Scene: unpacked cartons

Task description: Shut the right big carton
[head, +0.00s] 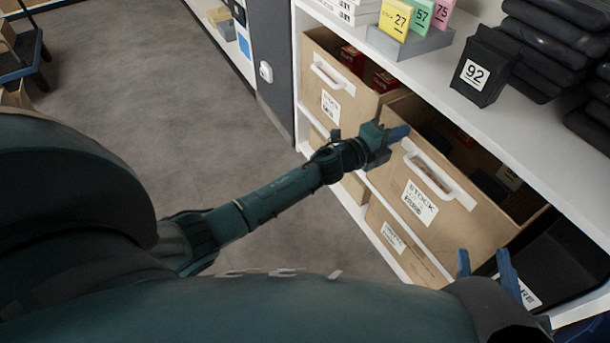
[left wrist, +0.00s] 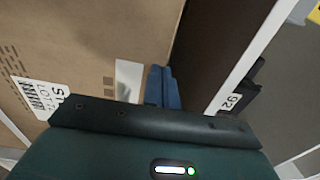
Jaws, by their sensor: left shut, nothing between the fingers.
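The right big carton (head: 455,215) is a tan drawer-like box with a white handle and a STOCK label. It stands out from the shelf further than the left carton, its open top showing dark contents. My left gripper (head: 398,133) is shut and empty, its blue fingers by the top left corner of the carton's front. In the left wrist view the shut fingers (left wrist: 162,87) are beside the tan carton panel (left wrist: 90,45); I cannot tell whether they touch. My right gripper (head: 487,263) is open and empty in front of the carton's lower right.
The left big carton (head: 345,105) holds red items. A white shelf board (head: 440,85) runs above, bearing number cards (head: 397,20), a black box marked 92 (head: 482,72) and black packs. A black bin (head: 565,255) is at right.

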